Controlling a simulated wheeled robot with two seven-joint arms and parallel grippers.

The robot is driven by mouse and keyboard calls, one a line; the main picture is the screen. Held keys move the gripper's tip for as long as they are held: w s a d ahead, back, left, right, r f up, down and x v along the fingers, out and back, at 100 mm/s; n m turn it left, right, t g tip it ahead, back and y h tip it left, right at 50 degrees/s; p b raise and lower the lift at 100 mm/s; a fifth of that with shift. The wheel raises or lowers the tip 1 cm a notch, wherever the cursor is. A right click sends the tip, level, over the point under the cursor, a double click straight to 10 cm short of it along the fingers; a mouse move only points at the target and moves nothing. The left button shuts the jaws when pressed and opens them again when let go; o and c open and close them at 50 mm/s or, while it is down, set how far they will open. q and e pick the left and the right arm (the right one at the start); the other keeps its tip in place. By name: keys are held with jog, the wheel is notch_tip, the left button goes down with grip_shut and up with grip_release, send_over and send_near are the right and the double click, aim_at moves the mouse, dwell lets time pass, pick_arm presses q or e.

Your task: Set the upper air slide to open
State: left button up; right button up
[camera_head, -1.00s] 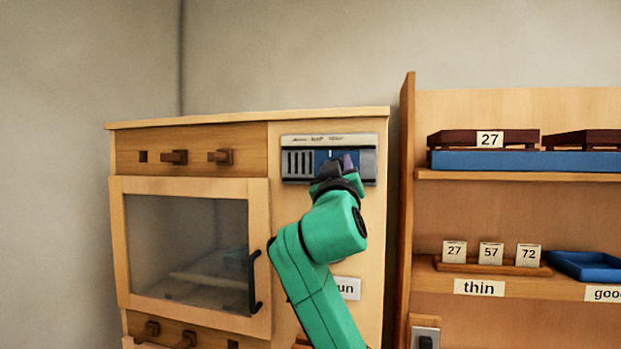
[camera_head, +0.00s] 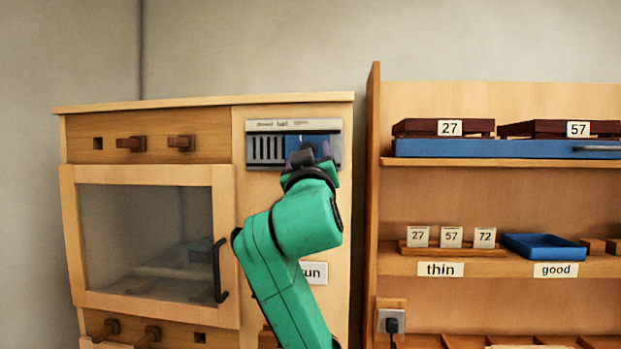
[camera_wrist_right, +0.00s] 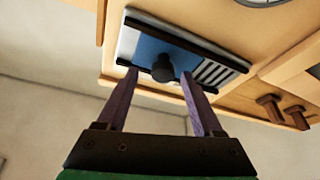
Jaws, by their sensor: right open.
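The upper air slide is a panel (camera_head: 268,149) on the upper right of the wooden cabinet, with dark vertical slots at its left and a blue plate (camera_head: 325,143) at its right. Lettering runs along its top strip, partly too small to read. In the right wrist view, turned over, the blue plate (camera_wrist_right: 148,48) carries a dark round knob (camera_wrist_right: 163,68). My right gripper (camera_head: 307,157) is at the panel and hides part of the blue plate. Its fingers (camera_wrist_right: 160,78) are open, one on each side of the knob; contact is not visible. My left gripper is not in view.
The cabinet has a glazed door (camera_head: 150,240) with a black handle (camera_head: 219,270) and wooden pegs (camera_head: 131,144) above it. A shelf unit (camera_head: 371,200) stands at the right, holding blue trays (camera_head: 545,246) and number tiles (camera_head: 451,236). Wall space above is clear.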

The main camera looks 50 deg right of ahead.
jog(key=b+v, duration=0.4)
jog(key=v, duration=0.7)
jog(key=shift+s+a+f, duration=0.2)
jog(key=shift+s+f, duration=0.05)
jog(key=shift+s, duration=0.05)
